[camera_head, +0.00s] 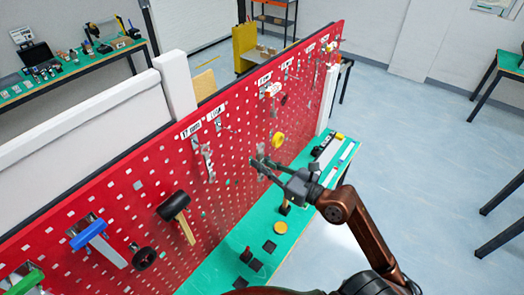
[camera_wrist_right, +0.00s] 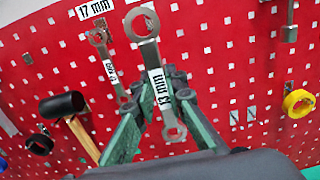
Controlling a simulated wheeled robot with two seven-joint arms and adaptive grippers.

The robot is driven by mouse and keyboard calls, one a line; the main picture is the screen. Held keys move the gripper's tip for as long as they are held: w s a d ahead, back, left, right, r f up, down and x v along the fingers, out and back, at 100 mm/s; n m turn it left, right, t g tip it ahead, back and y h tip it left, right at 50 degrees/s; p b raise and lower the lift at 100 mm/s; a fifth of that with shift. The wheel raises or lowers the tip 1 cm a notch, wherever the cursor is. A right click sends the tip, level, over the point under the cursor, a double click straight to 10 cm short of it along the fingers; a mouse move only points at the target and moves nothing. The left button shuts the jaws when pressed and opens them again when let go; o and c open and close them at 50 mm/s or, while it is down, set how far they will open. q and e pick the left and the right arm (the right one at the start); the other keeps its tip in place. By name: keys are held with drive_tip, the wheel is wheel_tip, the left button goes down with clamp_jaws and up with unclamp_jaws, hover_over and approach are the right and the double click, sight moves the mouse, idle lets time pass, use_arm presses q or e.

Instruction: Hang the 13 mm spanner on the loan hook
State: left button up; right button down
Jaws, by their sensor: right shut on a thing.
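The 13 mm spanner (camera_wrist_right: 152,52) is a grey ring spanner with a white "13 mm" label; it stands roughly upright in the right wrist view, one ring at the top and one below. My right gripper (camera_wrist_right: 160,88) is shut on it around its middle. In the head view my right gripper (camera_head: 264,165) is in front of the red pegboard, and the spanner is too small to make out clearly. The label that seems to read LOAN (camera_head: 215,113) is on the board, left of and above the gripper, with a small hook (camera_head: 219,125) below it. My left gripper is not in view.
Another spanner (camera_head: 208,163) hangs under the 17 mm label (camera_head: 190,129), just left of the loan label. A black mallet (camera_head: 174,205) and a yellow tape roll (camera_head: 277,139) hang on the board. A green bench (camera_head: 222,262) with small items runs below.

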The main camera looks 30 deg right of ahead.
drive_tip(key=shift+r, duration=0.7)
drive_tip(key=shift+w+a+r+p, duration=0.1)
drive_tip(key=shift+w+p, duration=0.3)
drive_tip(key=shift+p+x, duration=0.3)
drive_tip(key=shift+x, duration=0.6)
drive_tip(key=shift+f+p+x, duration=0.15)
drive_tip(key=shift+p+x, duration=0.55)
drive_tip(key=shift+x, duration=1.85)
drive_tip(key=shift+f+p+x, duration=0.15)
drive_tip(key=shift+p+x, duration=0.5)
drive_tip(key=shift+x, duration=1.95)
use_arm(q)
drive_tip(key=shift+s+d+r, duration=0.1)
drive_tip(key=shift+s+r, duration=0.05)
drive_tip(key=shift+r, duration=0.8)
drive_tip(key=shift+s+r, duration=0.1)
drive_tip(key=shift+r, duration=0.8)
use_arm(e)
drive_tip(key=shift+f, duration=0.45)
